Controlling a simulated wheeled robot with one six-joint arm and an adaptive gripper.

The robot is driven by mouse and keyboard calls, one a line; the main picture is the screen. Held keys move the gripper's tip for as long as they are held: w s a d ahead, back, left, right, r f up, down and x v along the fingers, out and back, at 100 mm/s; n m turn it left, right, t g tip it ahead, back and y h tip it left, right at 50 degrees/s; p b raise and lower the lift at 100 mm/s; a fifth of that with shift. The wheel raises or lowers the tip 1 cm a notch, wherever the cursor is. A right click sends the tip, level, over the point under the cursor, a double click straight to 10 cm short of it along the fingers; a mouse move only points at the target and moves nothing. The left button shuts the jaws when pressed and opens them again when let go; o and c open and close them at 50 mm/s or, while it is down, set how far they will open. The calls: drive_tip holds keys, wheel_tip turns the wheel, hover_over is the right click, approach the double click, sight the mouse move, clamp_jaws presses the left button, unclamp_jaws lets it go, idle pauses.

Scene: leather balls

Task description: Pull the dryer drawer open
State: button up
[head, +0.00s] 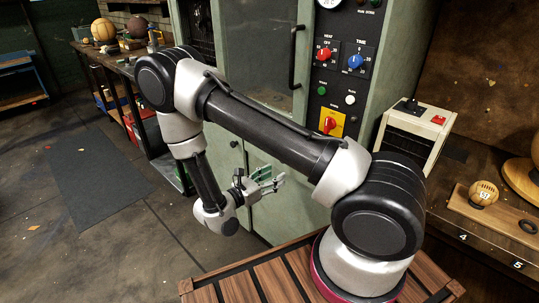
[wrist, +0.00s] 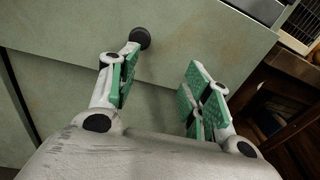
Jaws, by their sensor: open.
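The dryer is a tall grey-green cabinet (head: 215,150) behind my arm in the head view. My gripper (head: 268,184) is low in front of it, with its green-padded fingers apart and nothing seen between them. In the wrist view my gripper (wrist: 160,88) is open before a flat grey-green front (wrist: 70,60) with a long seam. A round black knob (wrist: 140,38) with a pale stem shows just beyond the left finger; I cannot tell whether they touch. The drawer's outline is mostly hidden by my arm in the head view, and I cannot tell if it is fully shut.
The control panel (head: 345,62) has red and blue dials. A vertical black door handle (head: 294,57) is above. At right stand a cream box (head: 418,132) and a wooden bench (head: 490,238) with a ball (head: 483,194).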

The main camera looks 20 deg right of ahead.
drive_tip(key=w+d+t, duration=0.1)
drive_tip(key=w+d, duration=0.4)
drive_tip(key=shift+w+d+r, duration=0.25)
drive_tip(key=shift+d+r, duration=0.15)
drive_tip(key=shift+r, duration=0.05)
drive_tip(key=shift+c, duration=0.5)
clamp_jaws()
